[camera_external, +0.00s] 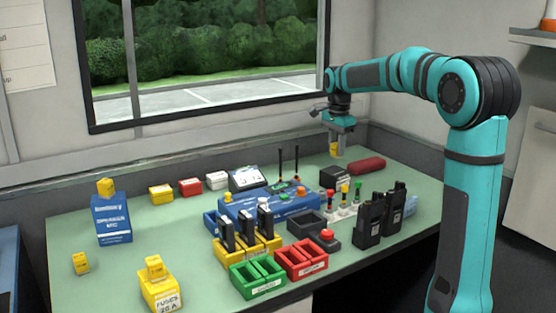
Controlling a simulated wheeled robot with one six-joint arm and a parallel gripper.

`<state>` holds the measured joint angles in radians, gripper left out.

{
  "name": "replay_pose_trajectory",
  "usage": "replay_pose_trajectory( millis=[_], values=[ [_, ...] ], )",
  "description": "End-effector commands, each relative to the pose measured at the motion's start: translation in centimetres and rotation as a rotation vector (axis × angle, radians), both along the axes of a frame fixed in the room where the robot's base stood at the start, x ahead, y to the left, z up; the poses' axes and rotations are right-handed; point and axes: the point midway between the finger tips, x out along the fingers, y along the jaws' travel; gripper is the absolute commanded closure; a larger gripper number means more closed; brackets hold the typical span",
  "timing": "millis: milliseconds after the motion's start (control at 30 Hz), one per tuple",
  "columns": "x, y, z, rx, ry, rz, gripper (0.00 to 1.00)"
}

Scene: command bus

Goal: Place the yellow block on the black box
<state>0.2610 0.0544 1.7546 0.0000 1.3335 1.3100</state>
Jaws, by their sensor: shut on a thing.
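My gripper (335,143) is at the back right of the table, pointing down. It is shut on a small yellow block (334,149). The block is held above a small black box (330,179), with a gap that looks clear between them. The box stands near the back edge, beside a dark red roll-shaped thing. The fingers hide part of the block.
Other yellow blocks sit on a blue box (113,222), on the table (80,263) and on a yellow fuse box (160,292). A blue case (265,207), black radios (370,222) and the red roll (367,166) are nearby.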

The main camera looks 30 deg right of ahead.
Motion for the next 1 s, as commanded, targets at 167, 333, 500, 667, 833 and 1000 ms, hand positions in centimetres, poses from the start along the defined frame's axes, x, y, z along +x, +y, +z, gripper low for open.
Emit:
replay_pose_trajectory(
  millis=[167,333,500,667,833,1000],
  values=[
    [0.0,0.0,-1.0,0.000,-0.001,0.000,0.96],
    [0.0,0.0,-2.9,0.000,0.001,0.000,0.96],
    [0.0,0.0,-4.4,0.000,-0.001,0.000,0.96],
    [0.0,0.0,-4.4,0.000,-0.002,0.000,0.96],
    [0.0,0.0,-4.7,0.000,-0.001,0.000,0.96],
    [0.0,0.0,-4.7,0.000,-0.001,0.000,0.51]
  ],
)
